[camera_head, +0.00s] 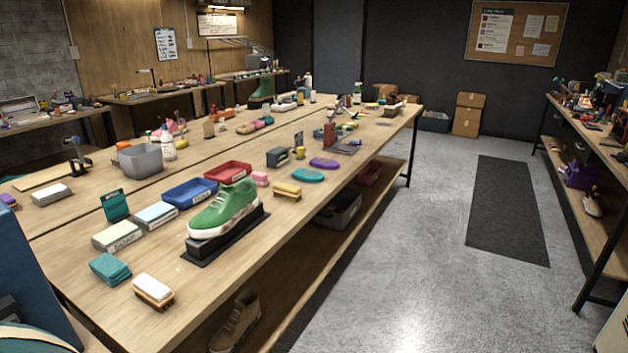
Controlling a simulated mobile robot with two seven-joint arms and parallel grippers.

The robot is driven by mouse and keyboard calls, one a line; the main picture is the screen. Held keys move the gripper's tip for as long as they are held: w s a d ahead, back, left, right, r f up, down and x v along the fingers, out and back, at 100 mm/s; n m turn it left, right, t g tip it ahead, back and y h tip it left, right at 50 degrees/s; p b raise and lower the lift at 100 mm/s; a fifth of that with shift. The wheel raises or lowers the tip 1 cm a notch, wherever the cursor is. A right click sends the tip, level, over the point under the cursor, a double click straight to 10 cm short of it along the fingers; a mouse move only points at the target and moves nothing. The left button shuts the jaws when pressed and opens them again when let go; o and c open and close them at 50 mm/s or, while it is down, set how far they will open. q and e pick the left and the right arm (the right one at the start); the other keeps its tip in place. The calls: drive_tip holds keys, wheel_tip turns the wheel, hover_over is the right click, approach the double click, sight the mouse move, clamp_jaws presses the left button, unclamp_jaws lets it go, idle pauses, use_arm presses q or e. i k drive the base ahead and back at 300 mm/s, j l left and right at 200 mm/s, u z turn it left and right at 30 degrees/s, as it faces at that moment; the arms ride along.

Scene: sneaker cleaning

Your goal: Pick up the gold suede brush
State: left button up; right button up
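A gold-topped brush (287,188) with bristles below lies on the long wooden table (235,270), near its front edge and to the right of the green sneaker (224,208). It appears to be the gold suede brush and stands clear of the things around it. A second brush, with a whitish top and brown bristles (153,290), lies at the table's near corner. Neither of my grippers shows in the head view.
The sneaker sits on a black stand (228,238). A pink block (260,179), a teal oval (307,175) and a red tray (228,173) lie near the gold brush. A grey floor (400,250) opens right of the table, with a dark mat (507,210).

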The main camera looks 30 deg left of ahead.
sight(292, 194)
drive_tip(key=i+u, duration=0.15)
drive_tip(key=i, duration=0.35)
drive_tip(key=i+l+u, duration=0.2)
drive_tip(key=i, duration=0.3)
drive_tip(key=i+l+u, duration=0.15)
drive_tip(key=i, duration=0.3)
drive_tip(key=i+l+u, duration=0.25)
drive_tip(key=i+u, duration=0.25)
drive_tip(key=i+l+u, duration=0.35)
drive_tip(key=u, duration=0.15)
drive_tip(key=l, duration=0.1)
